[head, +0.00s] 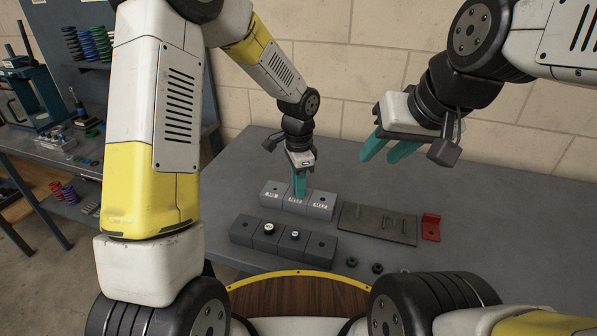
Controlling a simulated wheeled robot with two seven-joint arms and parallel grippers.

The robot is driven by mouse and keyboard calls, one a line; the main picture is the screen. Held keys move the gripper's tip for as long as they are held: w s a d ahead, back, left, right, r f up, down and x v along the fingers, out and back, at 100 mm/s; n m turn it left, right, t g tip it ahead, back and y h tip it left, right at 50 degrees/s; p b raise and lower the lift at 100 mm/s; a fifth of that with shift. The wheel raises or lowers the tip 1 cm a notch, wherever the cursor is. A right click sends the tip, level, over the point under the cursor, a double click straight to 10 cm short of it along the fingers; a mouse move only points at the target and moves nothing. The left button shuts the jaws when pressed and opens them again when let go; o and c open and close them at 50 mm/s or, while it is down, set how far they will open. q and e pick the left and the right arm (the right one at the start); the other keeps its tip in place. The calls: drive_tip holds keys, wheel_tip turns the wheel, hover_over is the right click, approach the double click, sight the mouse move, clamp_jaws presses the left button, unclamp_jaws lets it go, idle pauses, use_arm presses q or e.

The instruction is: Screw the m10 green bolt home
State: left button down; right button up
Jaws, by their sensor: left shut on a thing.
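A row of grey blocks with white labels stands near the middle of the table; the labels look like M8, M10 and M12. My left gripper (299,190) points down at the middle block (293,207), fingertips at its top. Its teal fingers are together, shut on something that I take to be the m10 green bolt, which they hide. How deep the bolt sits cannot be seen. My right gripper (390,150) is raised above the table, right of the blocks, with its teal fingers apart and nothing between them.
A darker block row (240,231) with two light-topped pieces stands in front. A dark plate (352,232) with slender pieces and a red bracket (431,227) lie to the right. Two small dark green rings (351,262) lie near the front edge. The table's right side is clear.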

use_arm(q)
drive_tip(key=c, duration=1.7)
unclamp_jaws()
drive_tip(key=shift+w+m, duration=0.1)
drive_tip(key=shift+m, duration=0.6)
drive_tip(key=shift+c, duration=0.2)
drive_tip(key=o, duration=0.5)
